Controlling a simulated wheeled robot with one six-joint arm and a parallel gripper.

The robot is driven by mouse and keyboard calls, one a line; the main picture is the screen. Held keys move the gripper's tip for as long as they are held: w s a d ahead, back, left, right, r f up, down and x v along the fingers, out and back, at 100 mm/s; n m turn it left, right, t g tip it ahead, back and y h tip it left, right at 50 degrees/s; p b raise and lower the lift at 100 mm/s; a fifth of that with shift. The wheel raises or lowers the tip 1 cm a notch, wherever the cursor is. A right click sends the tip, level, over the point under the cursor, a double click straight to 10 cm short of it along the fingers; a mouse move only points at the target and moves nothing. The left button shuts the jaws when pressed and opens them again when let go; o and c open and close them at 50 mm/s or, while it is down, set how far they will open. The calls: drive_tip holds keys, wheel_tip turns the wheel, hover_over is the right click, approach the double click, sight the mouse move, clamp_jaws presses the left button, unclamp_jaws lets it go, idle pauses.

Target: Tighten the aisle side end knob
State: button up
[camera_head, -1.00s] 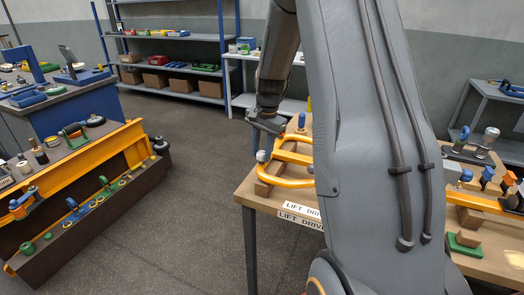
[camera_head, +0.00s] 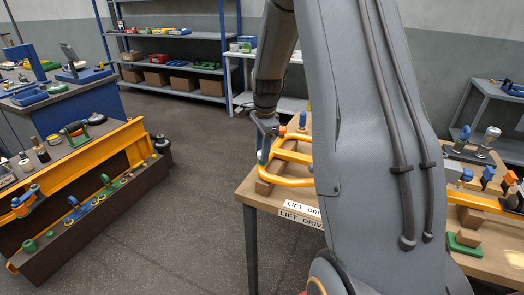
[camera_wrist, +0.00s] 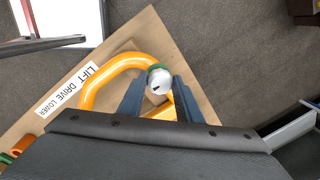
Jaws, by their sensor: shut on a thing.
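The end knob (camera_wrist: 159,80) is a pale grey rounded knob with a dark mark on top and a bit of green at its edge. It sits at the corner of a bent orange tube frame (camera_wrist: 92,88), which rests on a wooden bench top. My gripper (camera_wrist: 158,92) has one dark blue finger on each side of the knob and is shut on it. My arm covers the right part of the frame.
A label reading "LIFT DRIVE LOWER" (camera_wrist: 68,87) lies along the bench edge. A blue-topped knob (camera_head: 303,119) stands behind the frame. An orange beam rack (camera_head: 90,165) stands left across an open floor aisle (camera_head: 195,190).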

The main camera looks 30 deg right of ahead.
drive_tip(key=shift+d+r, duration=0.1)
drive_tip(key=o, duration=1.1)
drive_tip(key=shift+c, duration=0.2)
drive_tip(key=shift+s+r+b, duration=0.15)
drive_tip(key=shift+r+b, duration=0.25)
drive_tip(key=shift+r, duration=0.9)
drive_tip(key=shift+s+r+b, duration=0.2)
drive_tip(key=shift+r+b, duration=0.2)
drive_tip(key=shift+r, duration=0.85)
drive_tip(key=shift+s+r+b, duration=0.15)
drive_tip(key=shift+r+b, duration=0.25)
drive_tip(key=shift+r, duration=0.9)
drive_tip(key=s+a+f+n, duration=0.3)
drive_tip(key=s+a+n, duration=0.5)
drive_tip(key=s+n, duration=0.1)
drive_tip(key=s+a+f+n+b, duration=0.1)
drive_tip(key=s+a+f+n, duration=0.3)
drive_tip(key=s+a+n, duration=0.4)
drive_tip(key=s+n, duration=0.2)
drive_tip(key=s, duration=0.2)
drive_tip(key=shift+s+a+f, duration=0.2)
drive_tip(key=shift+a, duration=0.2)
